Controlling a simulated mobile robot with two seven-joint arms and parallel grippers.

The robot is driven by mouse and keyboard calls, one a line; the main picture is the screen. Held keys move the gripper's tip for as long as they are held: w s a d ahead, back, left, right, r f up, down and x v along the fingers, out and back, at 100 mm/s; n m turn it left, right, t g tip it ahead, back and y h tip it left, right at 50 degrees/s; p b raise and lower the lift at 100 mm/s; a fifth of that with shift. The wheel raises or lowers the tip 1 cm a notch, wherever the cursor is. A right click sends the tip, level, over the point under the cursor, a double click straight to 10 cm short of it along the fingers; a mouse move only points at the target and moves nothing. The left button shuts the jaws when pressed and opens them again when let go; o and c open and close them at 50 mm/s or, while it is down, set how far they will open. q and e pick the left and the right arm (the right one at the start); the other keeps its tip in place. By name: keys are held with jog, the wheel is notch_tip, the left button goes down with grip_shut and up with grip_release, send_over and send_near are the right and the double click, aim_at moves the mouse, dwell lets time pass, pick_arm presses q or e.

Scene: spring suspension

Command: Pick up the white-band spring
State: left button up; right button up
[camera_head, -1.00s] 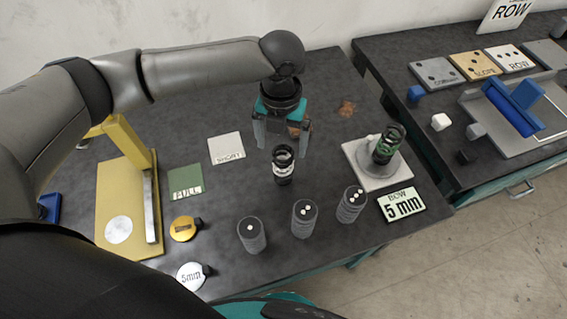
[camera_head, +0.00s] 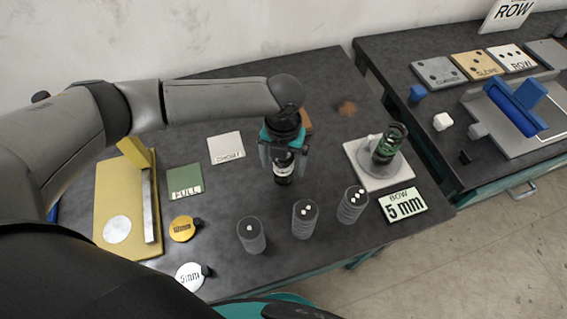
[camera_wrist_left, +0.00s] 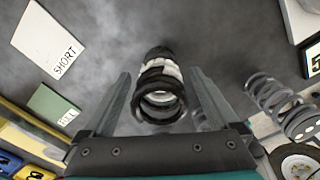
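The white-band spring (camera_head: 284,174) is a black coil with a white band, standing upright on the dark table. It also shows in the left wrist view (camera_wrist_left: 160,90), between my fingers. My left gripper (camera_head: 284,164) points down over it with one finger on each side. In the left wrist view the gripper (camera_wrist_left: 168,98) is open, with gaps between the fingers and the coil. The upper part of the spring is partly hidden by the gripper in the head view. My right gripper is not in view.
Several grey coil springs (camera_head: 305,219) stand in front. A green-band spring (camera_head: 387,145) stands on a white plate (camera_head: 372,182) at the right, beside the 5 mm sign (camera_head: 403,205). The SHORT card (camera_head: 226,148), FULL card (camera_head: 185,181) and a yellow stand (camera_head: 112,200) are at the left.

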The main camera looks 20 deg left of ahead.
pick_arm(q)
grip_shut()
dwell(0.6)
